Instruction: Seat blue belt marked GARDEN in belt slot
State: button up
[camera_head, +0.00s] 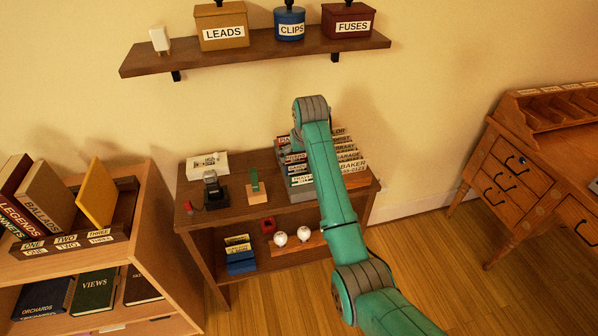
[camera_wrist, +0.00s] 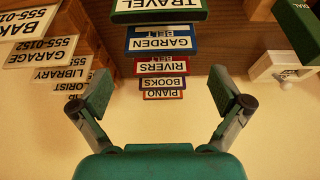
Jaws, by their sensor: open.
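The blue belt marked GARDEN (camera_wrist: 161,42) shows upside down near the top middle of the wrist view. It is in a row of labelled pieces, between a green TRAVEL piece (camera_wrist: 158,12) and a red RIVERS piece (camera_wrist: 161,67). Small BELT lettering shows beside its label. My gripper (camera_wrist: 160,91) is open, its two fingers wide apart, with nothing held between them. The GARDEN belt lies beyond the fingertips, apart from them. In the head view my arm covers part of the labelled rack (camera_head: 298,181), and my gripper is hidden. I cannot tell which place is the belt slot.
Smaller BOOKS (camera_wrist: 162,83) and PIANO (camera_wrist: 163,94) pieces follow RIVERS. White BAKER (camera_wrist: 25,24) and GARAGE (camera_wrist: 40,51) cards stand at the left of the wrist view. In the head view, a green-backed stand (camera_head: 257,191) and a dark device (camera_head: 214,190) share the cabinet top (camera_head: 186,215).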

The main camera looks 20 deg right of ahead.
aim_at(299, 163)
jog(key=shift+x, duration=2.65)
jog(key=shift+s, duration=0.2)
jog(key=c, duration=0.7)
